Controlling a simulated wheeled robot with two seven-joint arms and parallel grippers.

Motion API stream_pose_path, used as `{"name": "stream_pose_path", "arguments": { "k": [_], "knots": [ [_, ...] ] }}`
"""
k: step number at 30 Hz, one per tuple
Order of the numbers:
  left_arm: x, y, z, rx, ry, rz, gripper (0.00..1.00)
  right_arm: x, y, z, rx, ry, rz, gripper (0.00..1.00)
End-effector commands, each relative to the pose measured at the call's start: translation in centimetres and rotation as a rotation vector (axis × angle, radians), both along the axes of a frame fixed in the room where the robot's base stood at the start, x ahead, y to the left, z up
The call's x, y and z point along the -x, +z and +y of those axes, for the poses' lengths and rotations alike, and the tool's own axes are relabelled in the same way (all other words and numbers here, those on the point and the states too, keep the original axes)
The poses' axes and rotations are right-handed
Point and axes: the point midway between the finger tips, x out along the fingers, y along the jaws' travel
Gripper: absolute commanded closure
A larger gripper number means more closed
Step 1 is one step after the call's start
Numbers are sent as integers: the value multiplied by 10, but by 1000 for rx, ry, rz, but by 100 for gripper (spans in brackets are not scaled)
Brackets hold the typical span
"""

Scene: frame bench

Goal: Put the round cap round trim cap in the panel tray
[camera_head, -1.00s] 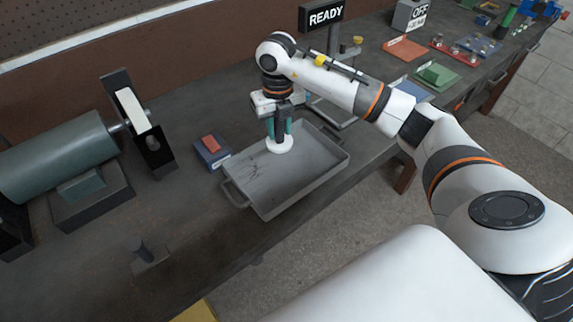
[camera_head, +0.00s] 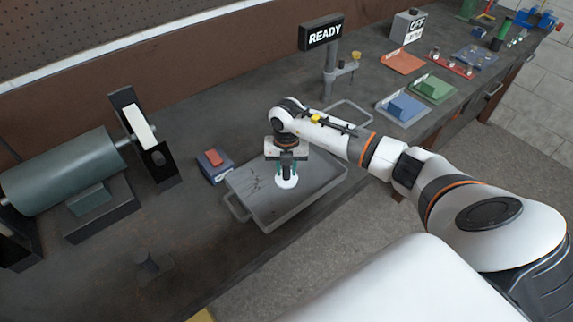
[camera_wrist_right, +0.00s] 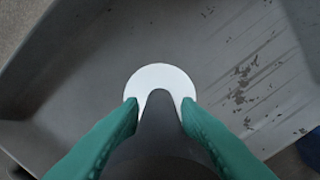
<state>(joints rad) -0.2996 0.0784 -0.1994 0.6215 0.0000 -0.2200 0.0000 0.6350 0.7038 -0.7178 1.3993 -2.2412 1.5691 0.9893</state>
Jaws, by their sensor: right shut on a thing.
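The round trim cap (camera_head: 287,182) is a white disc held at the fingertips of my right gripper (camera_head: 287,170). In the right wrist view the cap (camera_wrist_right: 160,82) sits between the two green fingers of the gripper (camera_wrist_right: 160,108), which are shut on it. The panel tray (camera_head: 268,217) is a grey, shallow metal tray with wire handles. The gripper and cap are over the tray's inside. I cannot tell whether the cap touches the tray floor (camera_wrist_right: 235,65). My left gripper is not in view.
A grey motor-like cylinder (camera_head: 65,172) is at the left.

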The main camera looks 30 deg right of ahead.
Motion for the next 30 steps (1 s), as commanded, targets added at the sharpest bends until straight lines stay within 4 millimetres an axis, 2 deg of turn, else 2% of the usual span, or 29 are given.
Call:
{"name": "stream_pose_path", "arguments": {
  "k": [11,12,15,24,26,30],
  "knots": [
    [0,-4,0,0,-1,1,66,0,-6,0,1,0,-1,95],
    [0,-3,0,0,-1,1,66,0,-5,0,1,0,-1,66],
    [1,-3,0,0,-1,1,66,0,-4,0,1,0,-1,49],
    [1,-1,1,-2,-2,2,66,0,-3,0,1,0,-1,49],
    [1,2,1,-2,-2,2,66,0,2,0,1,0,-1,49],
    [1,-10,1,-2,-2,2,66,-1,16,-1,2,1,-5,49]
  ]
}}
